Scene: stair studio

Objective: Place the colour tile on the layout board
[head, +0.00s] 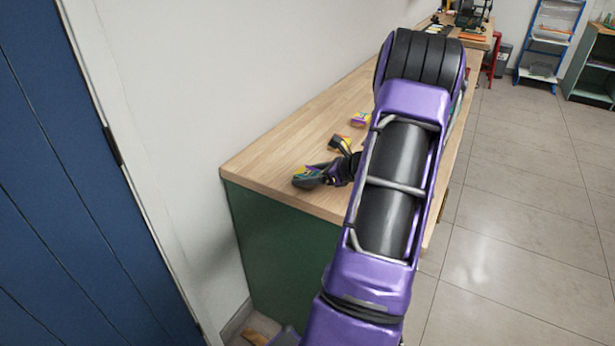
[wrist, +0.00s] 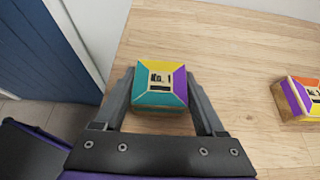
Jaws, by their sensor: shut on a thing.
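The colour tile (wrist: 160,82) is a square block with teal, yellow and purple wedges and a dark "No. 1" label. It sits between the two grey fingers of my gripper (wrist: 160,74), which is shut on it. Its top and near side show in the wrist view. I cannot tell whether it touches the tabletop. In the head view, my gripper (head: 325,164) is small, over the near left end of the wooden bench, partly hidden by my arm. I cannot make out a layout board in either view.
Another coloured block (wrist: 300,98), yellow, orange and purple, lies to the right on the wooden bench (head: 285,140). A wall runs along the bench's left side, with a blue door (head: 75,200) nearer. Tiled floor (head: 520,220) is open to the right.

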